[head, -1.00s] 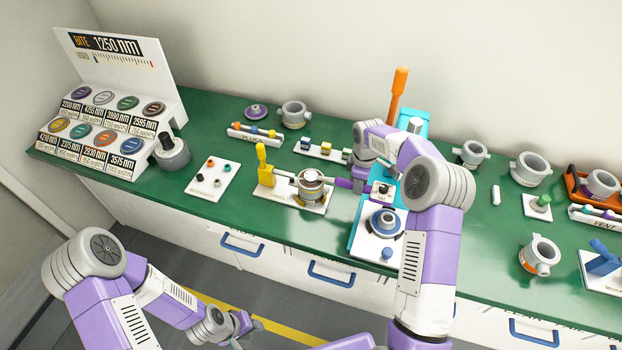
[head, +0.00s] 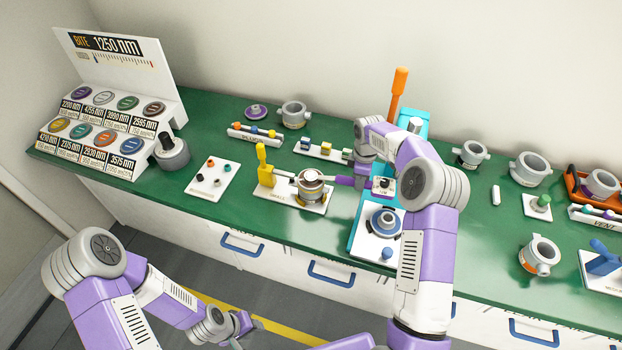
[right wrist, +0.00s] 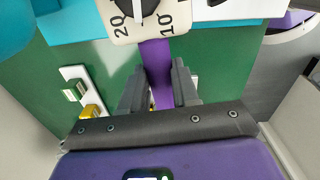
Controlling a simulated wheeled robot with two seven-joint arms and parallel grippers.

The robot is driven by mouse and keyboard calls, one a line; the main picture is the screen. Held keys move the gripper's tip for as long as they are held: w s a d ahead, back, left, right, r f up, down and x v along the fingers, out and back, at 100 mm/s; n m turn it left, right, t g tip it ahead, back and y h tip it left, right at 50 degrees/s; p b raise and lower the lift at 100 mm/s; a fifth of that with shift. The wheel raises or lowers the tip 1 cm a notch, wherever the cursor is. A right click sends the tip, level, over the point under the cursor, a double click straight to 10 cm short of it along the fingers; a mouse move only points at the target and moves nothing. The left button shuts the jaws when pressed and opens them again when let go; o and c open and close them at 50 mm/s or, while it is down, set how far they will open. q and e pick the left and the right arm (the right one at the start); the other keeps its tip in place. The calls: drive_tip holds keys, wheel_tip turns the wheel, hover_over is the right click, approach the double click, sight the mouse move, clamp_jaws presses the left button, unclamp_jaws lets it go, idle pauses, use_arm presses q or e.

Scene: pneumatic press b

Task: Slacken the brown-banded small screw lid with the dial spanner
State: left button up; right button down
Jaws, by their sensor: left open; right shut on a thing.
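The dial spanner has a purple handle (right wrist: 160,72) and a pale dial block (head: 383,187). In the right wrist view the dial face (right wrist: 145,18) shows the numbers 20 and 10. My right gripper (right wrist: 160,88) is shut on the handle and holds the spanner over the bench, right of the small fixture. The small screw lid (head: 311,176) sits on a metal pot clamped on the white board marked SMALL. Its brown band is too small to make out clearly. My left gripper (head: 243,326) is open and empty, low in front of the bench.
A yellow clamp lever (head: 262,160) stands left of the pot. A blue press (head: 360,235) with an orange handle (head: 398,85) stands under and behind my right arm. A white peg board (head: 211,179) lies to the left. Several grey pots stand to the right.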

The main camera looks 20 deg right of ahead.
drive_tip(key=shift+a, duration=0.1)
drive_tip(key=shift+s+a+m, duration=0.4)
drive_tip(key=shift+s+m, duration=0.1)
drive_tip(key=shift+s, duration=0.05)
drive_tip(key=c, duration=1.4)
unclamp_jaws()
drive_tip(key=shift+c, duration=0.2)
clamp_jaws()
drive_tip(key=shift+s+a+r, duration=0.1)
drive_tip(key=shift+s+r, duration=0.1)
drive_tip(key=shift+s, duration=0.05)
drive_tip(key=shift+r+p, duration=1.05)
drive_tip(key=shift+p, duration=0.45)
idle(1.2)
drive_tip(key=shift+r, duration=0.2)
